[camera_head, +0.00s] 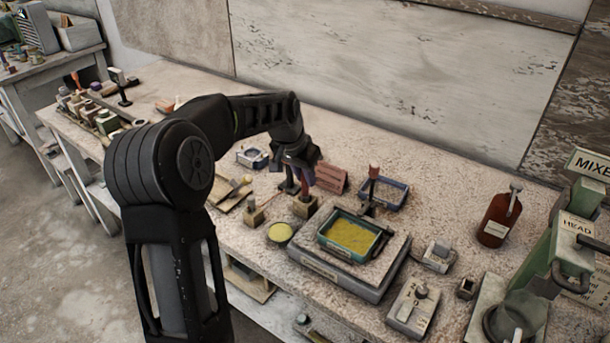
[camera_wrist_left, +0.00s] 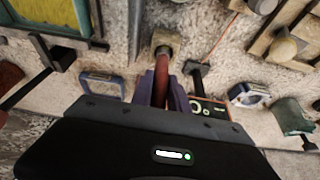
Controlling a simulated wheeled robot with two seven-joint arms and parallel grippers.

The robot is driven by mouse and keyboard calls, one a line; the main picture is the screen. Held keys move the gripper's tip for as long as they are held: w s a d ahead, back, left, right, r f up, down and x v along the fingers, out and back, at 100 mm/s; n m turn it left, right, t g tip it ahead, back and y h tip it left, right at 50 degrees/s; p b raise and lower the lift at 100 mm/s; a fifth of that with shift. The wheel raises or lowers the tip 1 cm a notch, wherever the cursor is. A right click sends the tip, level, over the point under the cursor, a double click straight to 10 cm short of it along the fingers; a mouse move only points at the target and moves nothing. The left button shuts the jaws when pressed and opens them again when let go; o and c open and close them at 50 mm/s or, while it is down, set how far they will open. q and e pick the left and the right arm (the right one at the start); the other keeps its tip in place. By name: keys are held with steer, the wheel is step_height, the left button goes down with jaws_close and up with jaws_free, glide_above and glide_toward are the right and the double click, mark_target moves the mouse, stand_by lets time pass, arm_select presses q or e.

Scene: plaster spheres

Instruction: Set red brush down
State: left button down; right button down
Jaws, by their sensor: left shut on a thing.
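The red brush (camera_wrist_left: 162,76) is between the jaws of my left gripper (camera_wrist_left: 163,96), as the left wrist view shows. In the head view the left gripper (camera_head: 302,178) is over the workbench, just above a small brown block (camera_head: 304,208). The brush's far end meets this block (camera_wrist_left: 166,40) in the left wrist view; I cannot tell whether it stands in the block or only touches it. In the head view, the gripper mostly hides the brush. My right gripper is not in view.
A tray of yellow material (camera_head: 352,236) stands on a slab close to the right. A reddish block (camera_head: 331,177) and a blue tray (camera_head: 396,193) lie behind. A red-brown bottle (camera_head: 494,222) stands further right.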

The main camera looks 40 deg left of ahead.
arm_select(q)
steer(key=shift+f+b, duration=0.55)
steer(key=shift+f, duration=0.2)
steer(key=c, duration=1.2)
jaws_free()
steer(key=shift+r, duration=0.15)
steer(key=shift+r+p, duration=1.45)
steer(key=shift+r, duration=0.45)
